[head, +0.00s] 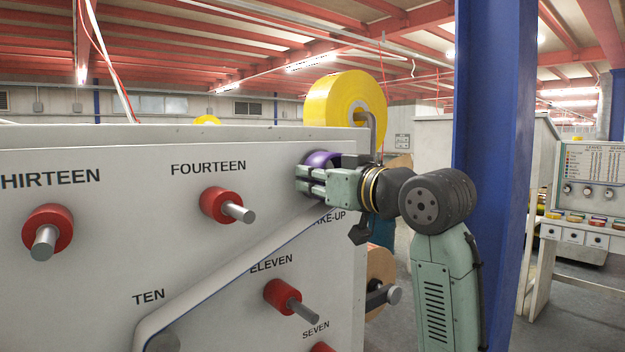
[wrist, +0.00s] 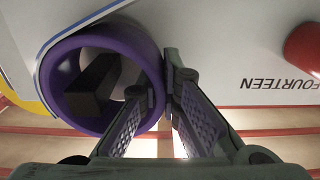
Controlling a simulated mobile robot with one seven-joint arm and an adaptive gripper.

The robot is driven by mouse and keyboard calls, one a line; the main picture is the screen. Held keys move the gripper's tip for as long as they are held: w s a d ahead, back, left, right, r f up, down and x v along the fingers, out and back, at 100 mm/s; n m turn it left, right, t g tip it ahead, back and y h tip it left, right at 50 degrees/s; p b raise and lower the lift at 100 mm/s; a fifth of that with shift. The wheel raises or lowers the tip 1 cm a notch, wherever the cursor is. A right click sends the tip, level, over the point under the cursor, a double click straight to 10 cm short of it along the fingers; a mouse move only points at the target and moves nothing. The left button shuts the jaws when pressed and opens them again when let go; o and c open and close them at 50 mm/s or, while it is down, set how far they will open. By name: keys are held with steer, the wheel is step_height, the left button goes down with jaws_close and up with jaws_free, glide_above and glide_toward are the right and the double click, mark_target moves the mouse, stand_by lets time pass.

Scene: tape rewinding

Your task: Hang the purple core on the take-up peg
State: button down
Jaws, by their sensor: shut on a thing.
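The purple core (head: 322,157) is a short, wide ring at the upper right of the white panel, above the partly covered TAKE-UP label (head: 328,217). My gripper (head: 303,180) is shut on the core's wall; in the wrist view (wrist: 160,84) one finger is inside the ring and the other outside. The core (wrist: 51,85) shows there with its opening facing the camera, close to the panel. A dark bar (wrist: 92,90) and a pale round part show through its hole. I cannot tell whether the core is around the take-up peg or in front of it.
Red cores sit on pegs at FOURTEEN (head: 218,203), THIRTEEN (head: 47,228) and ELEVEN (head: 280,295). A yellow roll (head: 345,100) stands behind the panel's top edge. A pale strip (head: 235,265) runs diagonally below. A blue column (head: 500,150) stands right of my arm.

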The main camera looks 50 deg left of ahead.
steer(key=shift+f, duration=0.15)
steer(key=shift+w+f+b, duration=0.2)
steer(key=shift+f+b, duration=0.2)
steer(key=shift+f, duration=0.2)
steer(key=shift+w+f+b, duration=0.15)
steer(key=shift+f+b, duration=0.2)
steer(key=shift+f, duration=0.2)
steer(key=c, duration=1.7)
jaws_free()
steer(key=s+d, duration=0.1)
steer(key=d, duration=1.1)
